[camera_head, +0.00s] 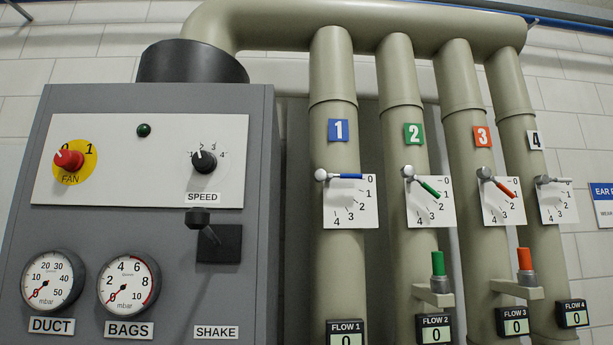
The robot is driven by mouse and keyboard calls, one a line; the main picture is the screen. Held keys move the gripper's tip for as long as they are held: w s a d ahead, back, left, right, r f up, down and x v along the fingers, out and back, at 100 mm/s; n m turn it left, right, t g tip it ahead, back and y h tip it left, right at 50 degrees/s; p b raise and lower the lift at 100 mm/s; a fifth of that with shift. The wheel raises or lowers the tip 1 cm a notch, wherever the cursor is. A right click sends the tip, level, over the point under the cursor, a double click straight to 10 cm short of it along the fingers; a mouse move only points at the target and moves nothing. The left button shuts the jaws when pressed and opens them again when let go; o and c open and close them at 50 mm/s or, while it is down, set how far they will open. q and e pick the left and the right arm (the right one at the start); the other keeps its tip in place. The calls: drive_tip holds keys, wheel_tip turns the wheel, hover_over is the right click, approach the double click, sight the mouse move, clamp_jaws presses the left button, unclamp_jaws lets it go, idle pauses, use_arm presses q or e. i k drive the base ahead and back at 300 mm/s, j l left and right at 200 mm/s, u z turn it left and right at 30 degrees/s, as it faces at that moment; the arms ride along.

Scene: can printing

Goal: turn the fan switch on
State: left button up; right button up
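The fan switch (69,160) is a red rotary knob on a yellow round plate (87,171) marked 0 and 1, with FAN written below. It sits at the upper left of a white panel (115,195) on a grey cabinet (90,225). The knob's pointer is turned up and left, toward the 0. A dark green indicator lamp (144,130) to its right looks unlit. Neither of my grippers shows in the head view.
Right of the switch are a black SPEED knob (204,161) and a black SHAKE lever (198,219). Two gauges, DUCT (54,280) and BAGS (128,284), are below. Several numbered pipes with coloured valve handles stand right of the cabinet. The space before the panel looks clear.

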sight(71, 161)
drive_tip(key=u, duration=1.35)
